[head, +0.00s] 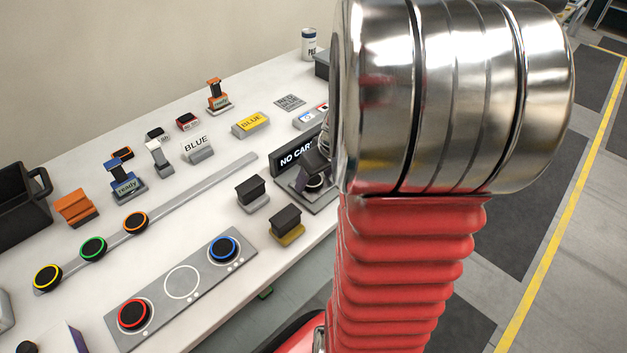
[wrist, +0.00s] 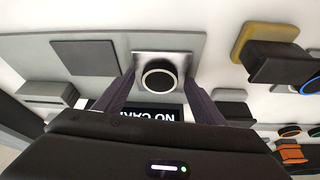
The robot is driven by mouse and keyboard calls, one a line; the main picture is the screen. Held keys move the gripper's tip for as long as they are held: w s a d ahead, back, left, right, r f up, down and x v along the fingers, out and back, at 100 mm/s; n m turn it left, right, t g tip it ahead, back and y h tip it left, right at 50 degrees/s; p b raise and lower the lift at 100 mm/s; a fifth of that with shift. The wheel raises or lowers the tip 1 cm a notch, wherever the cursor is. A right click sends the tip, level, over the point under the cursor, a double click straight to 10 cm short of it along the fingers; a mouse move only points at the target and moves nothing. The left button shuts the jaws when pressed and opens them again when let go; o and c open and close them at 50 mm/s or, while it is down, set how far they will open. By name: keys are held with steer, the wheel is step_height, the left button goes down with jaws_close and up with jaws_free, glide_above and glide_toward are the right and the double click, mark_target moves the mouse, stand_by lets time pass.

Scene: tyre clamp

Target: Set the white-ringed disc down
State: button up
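The white-ringed disc (wrist: 160,79) is black with a pale ring around its rim. In the wrist view it sits on a bright square metal plate (wrist: 146,59). In the head view my gripper (head: 316,160) is over the grey base (head: 325,197) near the "NO CARD" sign (head: 293,157), partly hidden by my arm. A grey panel (head: 208,267) has an empty white-outlined circle between the red-ringed disc (head: 133,314) and the blue-ringed disc (head: 224,248).
Two dark blocks (head: 285,221) stand left of the grey base. A grey rail (head: 190,188) with green-, yellow- and orange-ringed discs crosses the table. A black bin (head: 18,205) is at the left edge.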

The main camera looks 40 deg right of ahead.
mark_target(316, 182)
steer(key=c, duration=1.1)
steer(key=shift+o, duration=0.2)
steer(key=shift+r, duration=0.1)
step_height(316, 182, up, 10)
stand_by(0.3)
